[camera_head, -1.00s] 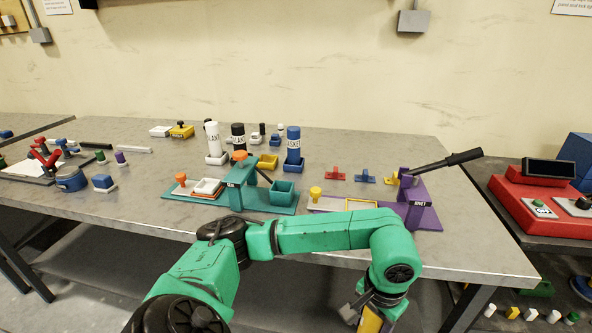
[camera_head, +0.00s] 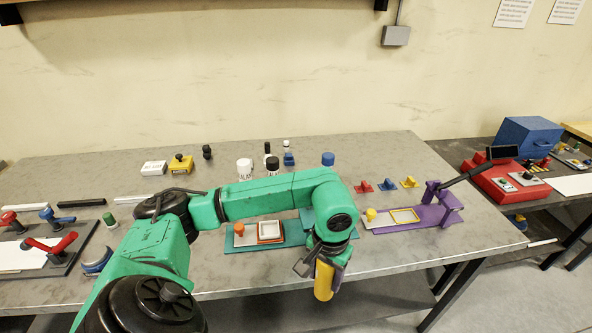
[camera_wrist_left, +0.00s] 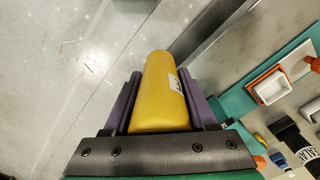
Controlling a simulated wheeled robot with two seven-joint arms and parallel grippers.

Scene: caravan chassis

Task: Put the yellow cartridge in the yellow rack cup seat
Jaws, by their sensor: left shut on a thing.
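My left gripper (camera_head: 328,262) is shut on the yellow cartridge (camera_head: 324,282), which hangs in front of the table's front edge. In the left wrist view the yellow cartridge (camera_wrist_left: 160,100) lies between the two purple fingers and points away from the camera, with a small white label on its side. The yellow rack cup seat does not show now; my left arm covers that part of the table. The tops of a white cartridge (camera_head: 244,167), a black one (camera_head: 272,166) and a blue one (camera_head: 328,159) show behind the arm. My right gripper is not in view.
A teal press base (camera_head: 236,242) stands just left of the gripper, partly hidden by my arm. A purple lever press (camera_head: 440,212) stands to the right. Small red, blue and yellow pieces (camera_head: 410,182) lie behind it. The table (camera_head: 400,255) is clear along its front right.

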